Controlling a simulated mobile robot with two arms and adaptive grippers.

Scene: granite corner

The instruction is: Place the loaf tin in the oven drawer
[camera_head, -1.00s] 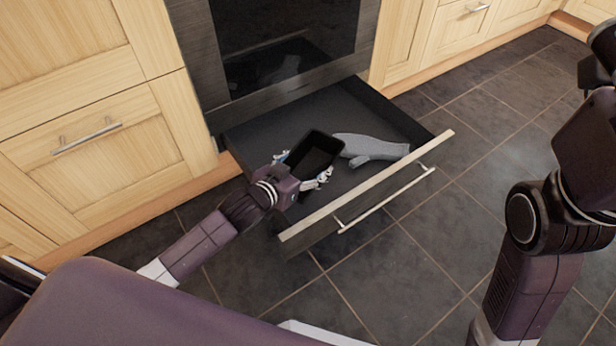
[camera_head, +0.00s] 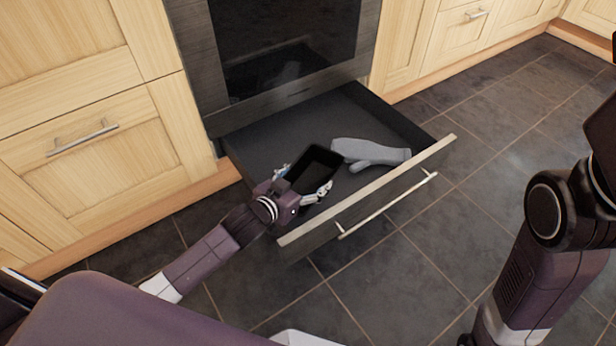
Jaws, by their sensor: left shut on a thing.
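The loaf tin (camera_head: 315,165) is a black rectangular pan. My left gripper (camera_head: 302,186) is shut on the near end of the tin, with one finger on each side. The tin is within the outline of the open oven drawer (camera_head: 270,140), towards its left front part. I cannot tell whether the tin touches the drawer floor. The drawer is dark inside with a pale front edge and a bar handle. My right arm shows at the right edge, but its gripper is out of the picture.
A grey oven mitt (camera_head: 370,152) lies in the drawer just right of the tin. The dark oven front (camera_head: 285,45) rises behind the drawer. Wooden cabinets (camera_head: 90,130) flank it. The back left of the drawer is bare, and tiled floor (camera_head: 480,200) is clear to the right.

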